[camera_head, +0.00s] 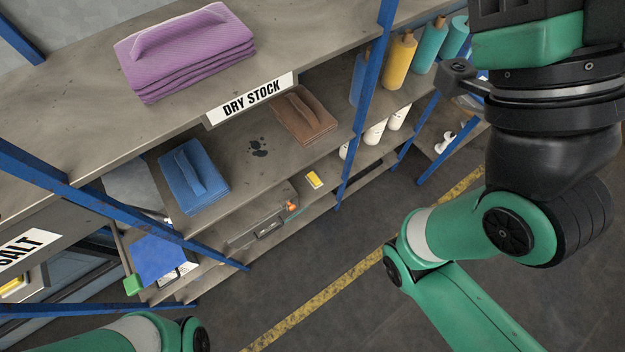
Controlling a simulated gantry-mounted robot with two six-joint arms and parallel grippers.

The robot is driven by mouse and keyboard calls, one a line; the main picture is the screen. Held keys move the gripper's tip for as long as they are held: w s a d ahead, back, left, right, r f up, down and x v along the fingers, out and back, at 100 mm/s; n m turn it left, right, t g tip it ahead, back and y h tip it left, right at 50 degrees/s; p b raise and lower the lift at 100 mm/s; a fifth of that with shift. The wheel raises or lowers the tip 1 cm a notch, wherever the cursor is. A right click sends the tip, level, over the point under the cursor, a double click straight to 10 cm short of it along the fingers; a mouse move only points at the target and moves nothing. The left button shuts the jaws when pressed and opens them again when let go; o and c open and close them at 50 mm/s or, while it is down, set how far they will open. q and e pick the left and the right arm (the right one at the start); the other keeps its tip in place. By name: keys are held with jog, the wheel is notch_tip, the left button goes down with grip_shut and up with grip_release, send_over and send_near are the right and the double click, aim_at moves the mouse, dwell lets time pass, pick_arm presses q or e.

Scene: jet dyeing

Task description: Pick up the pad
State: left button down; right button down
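Three pad-like folded items with raised grips lie on the shelves; I cannot tell which one the task calls the pad. A purple stack (190,62) lies on the top shelf at the upper left. A blue pad (193,176) lies flat on the shelf below, at the left. A brown pad (301,115) lies on that same lower shelf, further right, partly under the top shelf's edge. Parts of my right arm fill the right side and a part of my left arm shows at the bottom left. Neither gripper shows, and nothing touches the pads.
Blue rack posts (366,96) stand between the bays. A DRY STOCK sign (251,97) hangs on the top shelf's edge. Several coloured bottles (399,60) stand at the upper right. Dark stains (258,148) lie between blue and brown pads. The floor (350,240) is clear.

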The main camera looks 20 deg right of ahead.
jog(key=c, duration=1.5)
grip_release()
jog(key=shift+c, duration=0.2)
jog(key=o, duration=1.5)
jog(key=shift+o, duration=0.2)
